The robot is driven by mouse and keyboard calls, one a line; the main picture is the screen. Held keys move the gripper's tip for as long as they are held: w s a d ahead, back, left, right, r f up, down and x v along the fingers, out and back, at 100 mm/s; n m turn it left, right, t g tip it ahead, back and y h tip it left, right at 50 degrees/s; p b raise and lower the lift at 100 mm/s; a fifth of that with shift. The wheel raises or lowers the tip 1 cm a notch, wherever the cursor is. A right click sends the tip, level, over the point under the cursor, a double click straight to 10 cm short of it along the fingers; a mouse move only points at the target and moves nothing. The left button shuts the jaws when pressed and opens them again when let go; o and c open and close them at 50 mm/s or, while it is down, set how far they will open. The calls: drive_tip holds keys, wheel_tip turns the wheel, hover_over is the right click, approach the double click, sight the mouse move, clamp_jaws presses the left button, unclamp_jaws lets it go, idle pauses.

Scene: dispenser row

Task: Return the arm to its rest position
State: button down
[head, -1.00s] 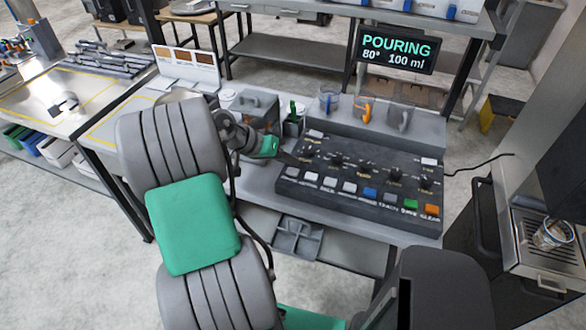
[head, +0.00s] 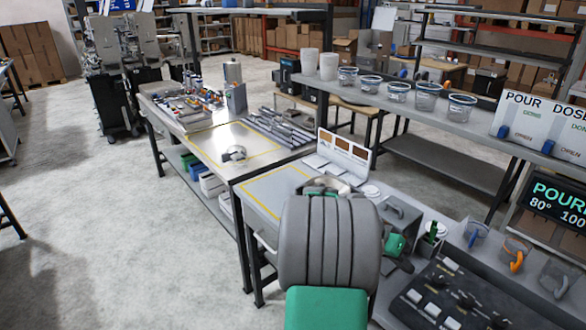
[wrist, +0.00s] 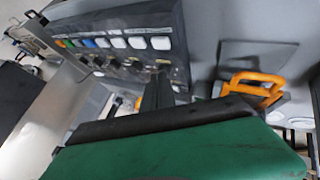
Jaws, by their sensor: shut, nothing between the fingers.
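My arm, grey ribbed links with a green cover, stands in the lower middle of the head view. My gripper shows in the wrist view (wrist: 157,92) as a dark finger beyond the green housing; it is shut and empty. In the head view its green part shows just right of my arm, left of the dark control panel (head: 455,295), and the fingertips are hard to make out. The wrist view shows the panel's buttons and knobs (wrist: 125,50) beyond the finger. I cannot tell whether the finger touches the panel.
Pitchers with blue (head: 475,233), orange (head: 514,254) and grey (head: 556,278) handles stand behind the panel. The orange handle (wrist: 255,85) is close in the wrist view. A display (head: 558,200) partly reads "POURI". Clear cups (head: 398,92) line a shelf. Left floor is open.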

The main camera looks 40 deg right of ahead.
drive_tip(key=w+a+r+n+t, duration=0.2)
drive_tip(key=w+a+n+t, duration=0.25)
drive_tip(key=w+a, duration=0.55)
drive_tip(key=w+a+r+n+t, duration=0.3)
drive_tip(key=w+a+n, duration=0.2)
drive_tip(key=w+a, duration=0.55)
drive_tip(key=a+r+n+t+y, duration=0.1)
drive_tip(key=a+n+t+y, duration=0.2)
drive_tip(key=a+n, duration=0.6)
drive_tip(key=a+y, duration=0.2)
drive_tip(key=a, duration=1.4)
drive_tip(key=shift+r+y+b, duration=0.35)
drive_tip(key=shift+y, duration=0.05)
